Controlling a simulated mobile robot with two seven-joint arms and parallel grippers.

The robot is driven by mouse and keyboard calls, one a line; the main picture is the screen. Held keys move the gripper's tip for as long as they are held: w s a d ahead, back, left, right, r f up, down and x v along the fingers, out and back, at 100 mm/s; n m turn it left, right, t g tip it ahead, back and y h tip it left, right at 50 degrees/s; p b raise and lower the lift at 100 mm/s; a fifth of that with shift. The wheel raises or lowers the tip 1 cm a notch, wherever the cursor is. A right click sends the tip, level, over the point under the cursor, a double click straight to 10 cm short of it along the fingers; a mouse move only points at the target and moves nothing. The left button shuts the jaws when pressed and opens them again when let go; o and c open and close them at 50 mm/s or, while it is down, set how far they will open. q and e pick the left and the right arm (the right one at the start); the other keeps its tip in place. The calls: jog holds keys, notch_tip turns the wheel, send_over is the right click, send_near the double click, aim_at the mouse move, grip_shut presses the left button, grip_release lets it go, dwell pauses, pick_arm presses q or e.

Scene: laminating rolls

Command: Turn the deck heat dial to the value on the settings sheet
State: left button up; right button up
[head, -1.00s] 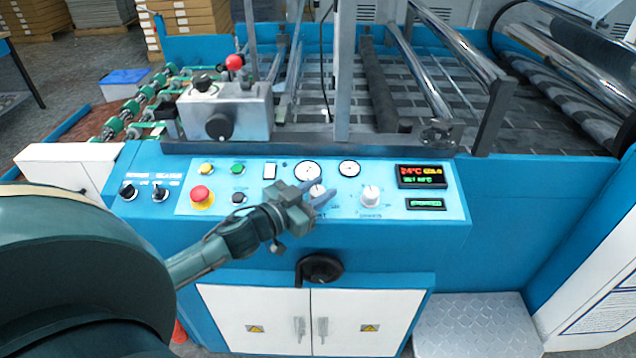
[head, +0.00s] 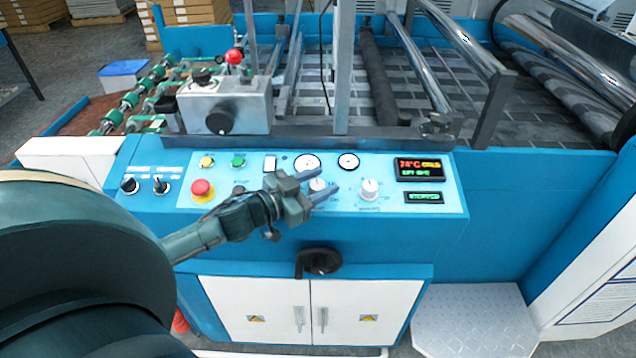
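Two white dials are on the blue panel's light control face. The left white dial (head: 317,185) is beside my gripper and the right white dial (head: 370,189) stands free. Their labels are too small to read, so I cannot tell by name which is deck heat. My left gripper (head: 325,182) has its fingers apart, one above and one below the left white dial. I cannot tell whether they touch it. A display (head: 419,169) has red, yellow and green characters. A sheet with fine print (head: 606,300), cut by the right edge, is unreadable. My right gripper is not in view.
A red emergency button (head: 202,188), two gauges (head: 307,162) and small buttons share the panel. A black handwheel (head: 320,262) sticks out below. A metal block with a black knob (head: 220,121) stands behind. A tread-plate step (head: 474,318) is at the lower right.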

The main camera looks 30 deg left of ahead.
pick_arm(q)
jog(key=shift+o, duration=0.6)
jog(key=shift+s, duration=0.1)
jog(key=shift+s+a+f, duration=0.1)
jog(key=shift+s, duration=0.1)
jog(key=v, duration=1.2)
jog(key=shift+s+b, duration=0.25)
jog(key=shift+b, duration=0.1)
jog(key=shift+s+a, duration=0.1)
jog(key=shift+a, duration=0.05)
